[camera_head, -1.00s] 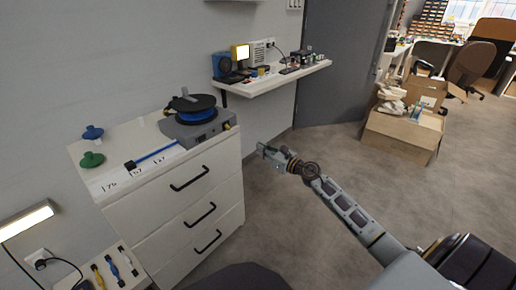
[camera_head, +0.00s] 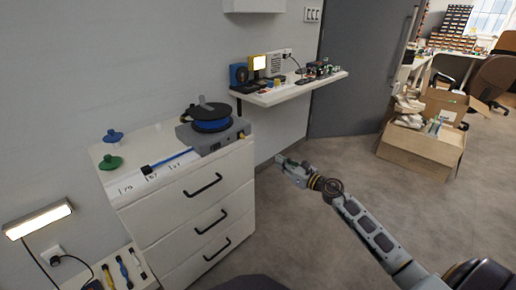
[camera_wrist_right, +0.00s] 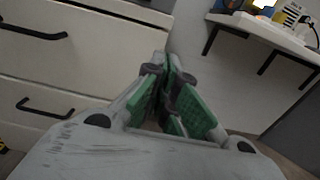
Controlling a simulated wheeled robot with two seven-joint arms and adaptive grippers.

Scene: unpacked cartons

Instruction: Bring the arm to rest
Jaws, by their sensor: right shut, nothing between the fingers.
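My right arm comes in from the lower right in the head view. Its gripper (camera_head: 283,163) is in the air over the floor, just right of the white drawer cabinet (camera_head: 190,215). In the right wrist view the gripper (camera_wrist_right: 165,62) shows with its green-padded fingers together and nothing between them. The cabinet's drawer fronts and dark handles lie beyond it on the left there. My left gripper is not in view.
The cabinet top holds a grey device with a blue and black disc (camera_head: 211,122) and green (camera_head: 110,162) and blue knobs. A wall shelf (camera_head: 290,88) carries small devices. Open cartons (camera_head: 422,148) stand on the floor at right. The floor between is clear.

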